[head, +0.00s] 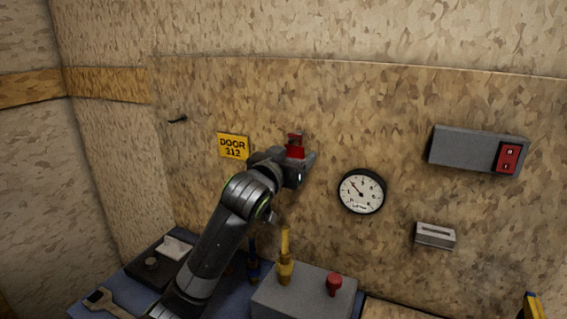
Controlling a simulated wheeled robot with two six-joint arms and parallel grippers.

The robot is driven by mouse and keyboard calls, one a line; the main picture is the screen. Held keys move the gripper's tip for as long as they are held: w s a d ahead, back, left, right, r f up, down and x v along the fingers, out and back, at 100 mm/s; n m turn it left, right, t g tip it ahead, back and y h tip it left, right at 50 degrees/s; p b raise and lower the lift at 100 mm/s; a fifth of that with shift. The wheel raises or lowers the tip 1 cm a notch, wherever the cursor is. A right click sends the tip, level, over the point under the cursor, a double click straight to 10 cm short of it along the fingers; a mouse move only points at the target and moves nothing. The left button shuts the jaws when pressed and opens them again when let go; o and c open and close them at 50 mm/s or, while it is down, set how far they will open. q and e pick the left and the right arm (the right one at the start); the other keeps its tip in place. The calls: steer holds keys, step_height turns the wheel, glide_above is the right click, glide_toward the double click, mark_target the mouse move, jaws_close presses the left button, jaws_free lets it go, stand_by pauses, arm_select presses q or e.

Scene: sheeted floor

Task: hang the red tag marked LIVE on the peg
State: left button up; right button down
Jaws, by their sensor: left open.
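A small red piece (296,151), which looks like the red tag, shows against the wall panel just above my left gripper. Its marking cannot be read, and its lower part is hidden behind the gripper. A small dark red and black part shows at its top; I cannot tell what holds it up. My left gripper (303,160) is open, right at the red piece; whether they touch is unclear. A thin dark peg (177,119) sticks out of the panel at the left, with nothing visible on it. My right gripper is not in view.
A yellow DOOR 212 sign (233,146) lies between peg and gripper. A round gauge (362,191), a grey switch box (463,147) and a slotted box (435,236) are to the right. Below, a grey box (290,296), yellow-handled tool (285,262) and wrench (103,303) crowd the bench.

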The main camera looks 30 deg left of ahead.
arm_select(q)
steer(key=s+b, duration=1.6)
steer(key=s, duration=0.1)
steer(key=shift+s+d+b, duration=0.15)
steer(key=shift+d+b, duration=0.15)
steer(key=shift+d, duration=0.15)
